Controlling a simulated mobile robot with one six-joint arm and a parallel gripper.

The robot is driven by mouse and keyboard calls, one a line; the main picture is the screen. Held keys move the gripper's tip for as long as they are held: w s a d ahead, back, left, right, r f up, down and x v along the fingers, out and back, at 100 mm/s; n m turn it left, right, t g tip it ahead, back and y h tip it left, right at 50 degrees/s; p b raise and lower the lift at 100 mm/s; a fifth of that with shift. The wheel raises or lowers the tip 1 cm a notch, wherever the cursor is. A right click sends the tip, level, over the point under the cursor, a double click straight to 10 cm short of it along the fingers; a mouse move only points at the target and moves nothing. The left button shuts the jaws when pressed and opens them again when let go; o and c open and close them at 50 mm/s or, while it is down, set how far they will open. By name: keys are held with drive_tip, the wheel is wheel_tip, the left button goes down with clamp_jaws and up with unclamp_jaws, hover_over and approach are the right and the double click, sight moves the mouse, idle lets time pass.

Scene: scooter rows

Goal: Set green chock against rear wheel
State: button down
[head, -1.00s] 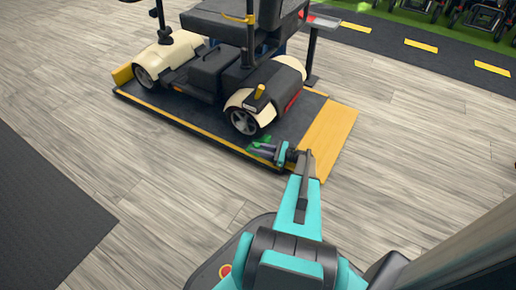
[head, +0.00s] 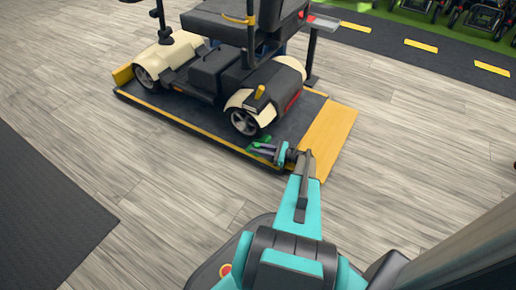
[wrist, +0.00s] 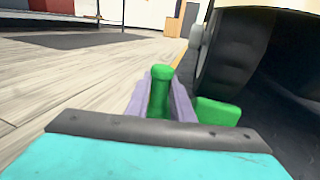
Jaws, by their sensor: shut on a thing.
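The green chock (wrist: 217,112) is in the wrist view, with an upright rounded green handle (wrist: 159,90) between my fingers. My gripper (wrist: 160,100) is shut on that handle. In the head view the chock (head: 262,141) shows in small green patches around my gripper (head: 264,150), low over the platform's near edge. The scooter's rear wheel (head: 244,122) is just beyond the chock; it also shows large and dark at the right of the wrist view (wrist: 238,55). The wrist view shows the chock in front of the tyre, but I cannot tell whether they touch.
The scooter (head: 210,75) stands on a dark platform with yellow edging and a yellow ramp (head: 328,128) at its right end. A post with a small tray (head: 315,45) stands behind. Wooden floor (head: 170,190) is clear on the near side.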

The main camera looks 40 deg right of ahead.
drive_tip(key=c, duration=1.5)
unclamp_jaws()
drive_tip(key=shift+o, duration=0.2)
drive_tip(key=shift+p+v, duration=0.4)
drive_tip(key=shift+v, duration=0.55)
drive_tip(key=p+v, duration=0.3)
drive_tip(key=v, duration=0.9)
drive_tip(key=shift+p, duration=0.35)
drive_tip(key=shift+a+r, duration=0.1)
